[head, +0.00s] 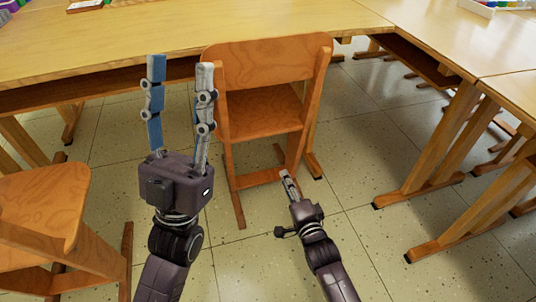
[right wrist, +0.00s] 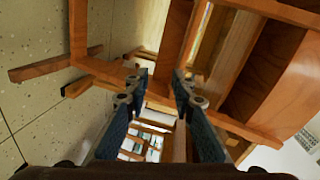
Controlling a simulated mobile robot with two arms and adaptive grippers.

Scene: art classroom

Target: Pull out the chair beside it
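A wooden chair (head: 272,62) stands at the long table, its backrest toward me and its seat partly under the tabletop. My left gripper (head: 181,62) points up, fingers apart and empty, just left of the backrest in the picture; I cannot tell whether it touches. My right gripper (head: 286,174) is low, near the chair's lower right legs, and seen edge-on in the head view. In the right wrist view, its two fingers (right wrist: 160,78) are apart, with wooden chair parts (right wrist: 165,55) beyond them and nothing clearly held.
A second wooden chair (head: 40,205) stands at the left. The long table (head: 130,40) runs across the back, and another table (head: 510,85) with wooden legs stands at the right. Tiled floor (head: 350,215) is open between the chair and the right table.

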